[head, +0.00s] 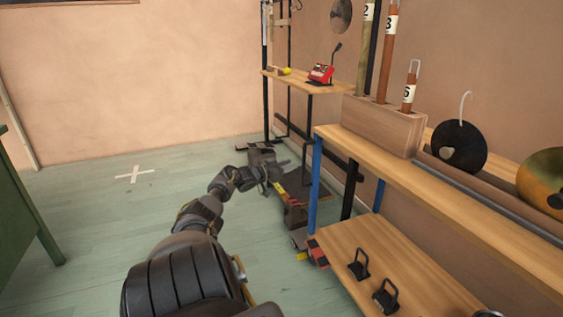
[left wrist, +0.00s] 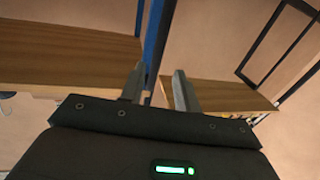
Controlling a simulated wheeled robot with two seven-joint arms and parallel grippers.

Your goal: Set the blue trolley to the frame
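My right gripper is not in view.
A wooden block (head: 383,125) with numbered tubes, a black disc (head: 460,147) and a brass-coloured gong (head: 543,180) are at the top board. Two black brackets (head: 372,280) stand on the lower board. A red device (head: 320,73) sits on the back shelf.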

